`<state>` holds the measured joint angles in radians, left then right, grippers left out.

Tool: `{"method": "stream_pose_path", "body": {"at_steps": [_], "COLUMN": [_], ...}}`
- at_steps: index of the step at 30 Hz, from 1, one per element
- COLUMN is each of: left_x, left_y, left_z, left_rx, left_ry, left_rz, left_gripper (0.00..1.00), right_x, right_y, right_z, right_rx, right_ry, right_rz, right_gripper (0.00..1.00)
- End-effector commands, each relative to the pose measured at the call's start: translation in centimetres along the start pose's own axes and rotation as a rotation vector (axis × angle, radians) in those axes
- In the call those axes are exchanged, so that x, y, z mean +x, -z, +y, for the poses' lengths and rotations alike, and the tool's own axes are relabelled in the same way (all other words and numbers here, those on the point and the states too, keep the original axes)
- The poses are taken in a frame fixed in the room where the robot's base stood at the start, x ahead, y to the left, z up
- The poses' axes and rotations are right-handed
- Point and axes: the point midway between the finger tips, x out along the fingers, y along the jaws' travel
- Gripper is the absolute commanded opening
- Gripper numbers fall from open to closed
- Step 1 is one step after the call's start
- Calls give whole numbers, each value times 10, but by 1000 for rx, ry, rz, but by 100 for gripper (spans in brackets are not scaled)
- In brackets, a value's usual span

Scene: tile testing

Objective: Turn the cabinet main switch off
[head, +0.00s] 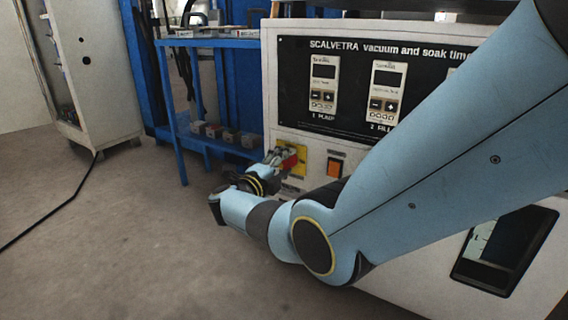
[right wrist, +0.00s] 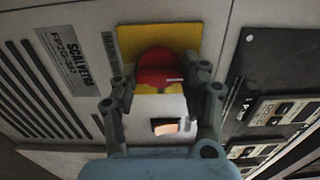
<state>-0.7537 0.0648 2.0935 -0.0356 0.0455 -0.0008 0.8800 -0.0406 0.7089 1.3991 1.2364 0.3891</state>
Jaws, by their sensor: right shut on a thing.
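The cabinet main switch is a red rotary handle (head: 290,161) on a yellow plate (head: 301,153), low on the left of the white cabinet front (head: 390,160). In the right wrist view the red handle (right wrist: 157,65) sits on the yellow plate (right wrist: 130,38), with a small pale mark on its right side. My right gripper (head: 281,160) is at the switch and shut on the handle, one finger on each side in the wrist view (right wrist: 160,78). The fingers and wrist hide part of the switch in the head view. My left gripper is not in view.
An orange-lit rocker switch (head: 335,167) sits right of the main switch. The black control panel (head: 350,85) is above. A blue rack (head: 205,43) with small boxes stands left of the cabinet. A black cable (head: 52,216) crosses the open floor at left.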

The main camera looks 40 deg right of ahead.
Motion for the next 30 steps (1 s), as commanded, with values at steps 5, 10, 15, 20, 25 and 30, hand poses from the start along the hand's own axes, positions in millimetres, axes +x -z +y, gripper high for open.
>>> {"method": "stream_pose_path", "body": {"at_steps": [5,10,15,20,25,30], "left_x": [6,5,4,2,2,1], "left_y": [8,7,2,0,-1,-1], "left_z": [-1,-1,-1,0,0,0], "left_rx": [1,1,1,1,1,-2], "left_ry": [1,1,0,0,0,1], "left_rz": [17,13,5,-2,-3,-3], "left_gripper": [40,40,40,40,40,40], "right_x": [-1,-1,-1,-1,0,-3], "right_y": [0,0,0,0,0,0], "right_z": [2,2,2,2,1,1], "right_rx": [-18,-20,-20,-19,-17,-17], "right_ry": [-3,-3,-3,-2,-1,-1], "right_rz": [-1,-1,-1,-1,-1,-1], "right_gripper": [14,14,14,67,70,70]}}
